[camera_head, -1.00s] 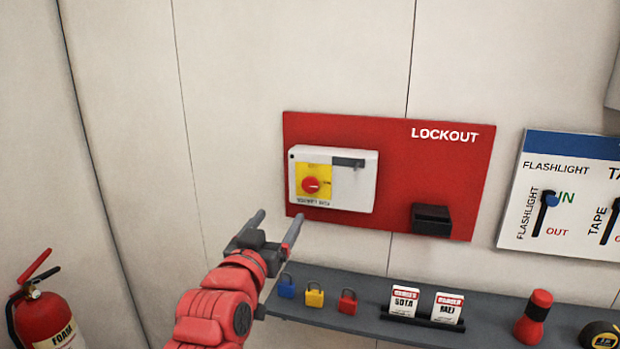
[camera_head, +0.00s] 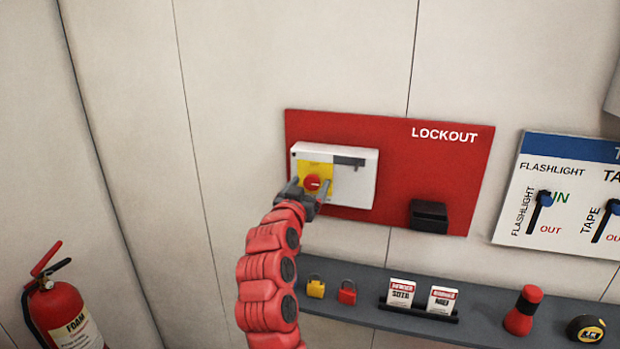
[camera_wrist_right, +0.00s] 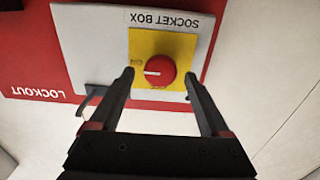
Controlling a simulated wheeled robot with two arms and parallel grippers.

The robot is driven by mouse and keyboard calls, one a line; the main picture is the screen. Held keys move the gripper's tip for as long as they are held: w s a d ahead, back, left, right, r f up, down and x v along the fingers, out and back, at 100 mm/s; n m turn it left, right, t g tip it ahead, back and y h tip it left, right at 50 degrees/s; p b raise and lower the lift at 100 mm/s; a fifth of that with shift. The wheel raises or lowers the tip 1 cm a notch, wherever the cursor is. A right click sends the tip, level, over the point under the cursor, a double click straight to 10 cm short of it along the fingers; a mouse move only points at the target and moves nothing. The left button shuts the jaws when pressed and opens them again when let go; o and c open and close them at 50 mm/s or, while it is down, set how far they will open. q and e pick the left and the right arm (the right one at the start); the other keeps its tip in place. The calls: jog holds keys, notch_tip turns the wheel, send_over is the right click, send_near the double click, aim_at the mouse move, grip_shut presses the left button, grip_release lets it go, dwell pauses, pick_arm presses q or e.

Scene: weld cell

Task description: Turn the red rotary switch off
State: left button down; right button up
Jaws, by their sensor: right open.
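The red rotary switch (camera_head: 313,182) sits on a yellow plate (camera_head: 316,169) on the front of a white socket box (camera_head: 358,184) on the red lockout board. In the right wrist view the red knob (camera_wrist_right: 160,71) has a white mark pointing left in the picture, and the box reads SOCKET BOX upside down. My right gripper (camera_head: 308,186) is open in front of the knob. In the wrist view its fingertips (camera_wrist_right: 161,76) stand on either side of the knob, with gaps visible; contact is not seen. My left gripper is out of view.
The red lockout board (camera_head: 430,165) carries a black holder (camera_head: 429,215). A grey shelf (camera_head: 372,318) below holds a yellow padlock (camera_head: 315,289), a red padlock (camera_head: 347,294), tags (camera_head: 402,291), a flashlight (camera_head: 525,310) and a tape measure (camera_head: 585,328). A fire extinguisher (camera_head: 62,310) stands at left.

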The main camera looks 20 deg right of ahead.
jog(key=shift+w+d, duration=0.3)
jog(key=shift+w, duration=0.1)
grip_shut()
